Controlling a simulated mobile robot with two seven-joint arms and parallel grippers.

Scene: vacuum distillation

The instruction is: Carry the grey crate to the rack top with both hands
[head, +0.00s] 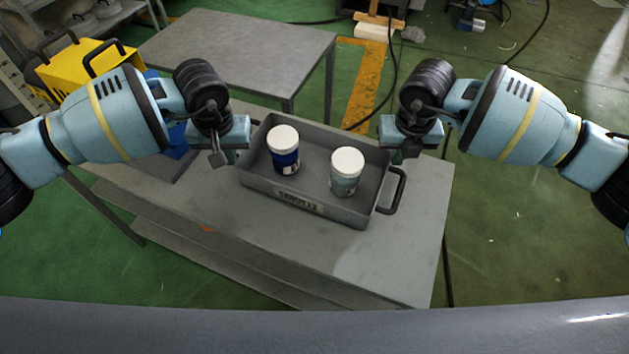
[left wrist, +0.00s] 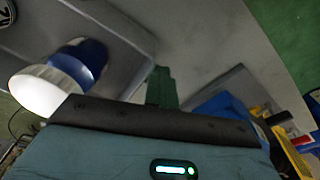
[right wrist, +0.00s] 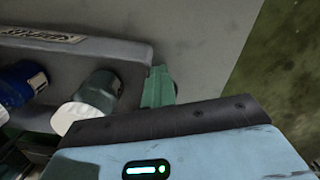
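The grey crate (head: 345,214) sits level on a grey table, with a label on its front wall. It holds a blue jar (head: 284,158) and a pale green jar (head: 345,178), both upright with white lids. The crate's right handle (head: 398,190) is in plain view; its left handle is hidden. My left gripper (head: 226,157) points down beside the crate's left end. My right gripper (head: 402,155) points down near the right end, behind the handle in the picture. Green fingertips show beside the crate in the left wrist view (left wrist: 161,88) and right wrist view (right wrist: 157,88); finger gaps are unclear.
The grey table (head: 390,265) has free room in front of the crate. A lower grey table (head: 240,45) stands behind. A yellow crate (head: 85,65) with black handles is at the upper left, near metal shelving (head: 110,18). A cable hangs behind the crate.

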